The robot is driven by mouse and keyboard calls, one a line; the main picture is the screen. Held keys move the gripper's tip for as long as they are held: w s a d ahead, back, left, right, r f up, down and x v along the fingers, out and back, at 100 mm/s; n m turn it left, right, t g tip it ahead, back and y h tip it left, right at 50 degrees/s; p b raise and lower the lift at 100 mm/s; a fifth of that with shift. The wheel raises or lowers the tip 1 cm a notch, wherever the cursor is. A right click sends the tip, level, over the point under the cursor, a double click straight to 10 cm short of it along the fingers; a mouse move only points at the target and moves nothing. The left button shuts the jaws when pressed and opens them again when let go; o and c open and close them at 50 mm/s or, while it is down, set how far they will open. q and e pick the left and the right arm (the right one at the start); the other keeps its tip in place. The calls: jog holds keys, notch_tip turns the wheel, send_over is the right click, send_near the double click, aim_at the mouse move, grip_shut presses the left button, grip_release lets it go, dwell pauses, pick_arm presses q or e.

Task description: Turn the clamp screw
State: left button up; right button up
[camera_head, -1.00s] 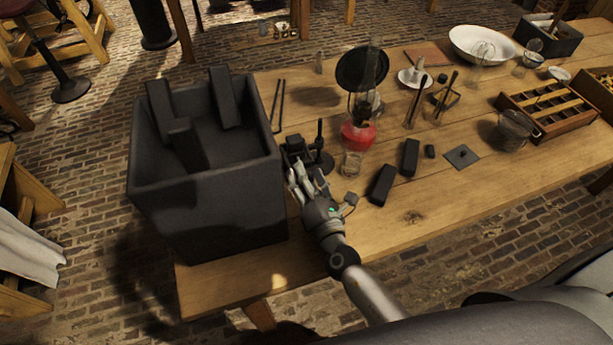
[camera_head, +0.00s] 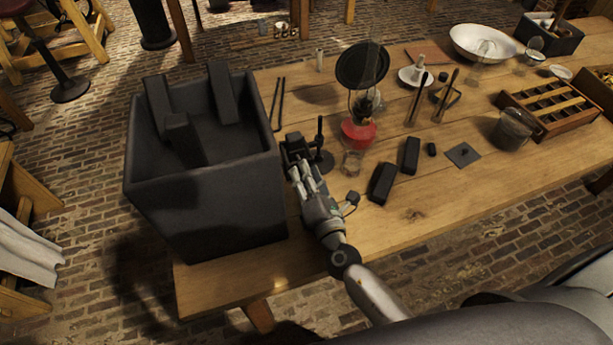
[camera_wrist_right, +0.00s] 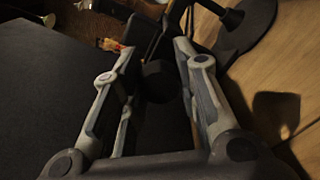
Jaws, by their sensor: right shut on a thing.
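A small black clamp (camera_head: 296,146) stands at the table's left end, beside the large dark jar. My right gripper (camera_head: 300,172) reaches it from the front. In the right wrist view, a dark round screw head (camera_wrist_right: 160,80) sits between the two grey fingers of my right gripper (camera_wrist_right: 157,52). The fingers are shut on this clamp screw, though the exact contact is too dark to see. The rest of the clamp is mostly hidden behind the fingers. My left gripper is out of view.
The large dark square jar (camera_head: 205,205) with dark slabs in it stands close on the left. A thin black stand (camera_head: 321,158), a small glass (camera_head: 352,163) and a red-based lamp (camera_head: 358,133) are to the right.

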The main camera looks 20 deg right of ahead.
jog(key=shift+f, duration=0.1)
jog(key=o, duration=1)
jog(key=shift+o, duration=0.2)
jog(key=s, duration=1.2)
jog(key=shift+d, duration=0.2)
jog(key=shift+s, duration=0.1)
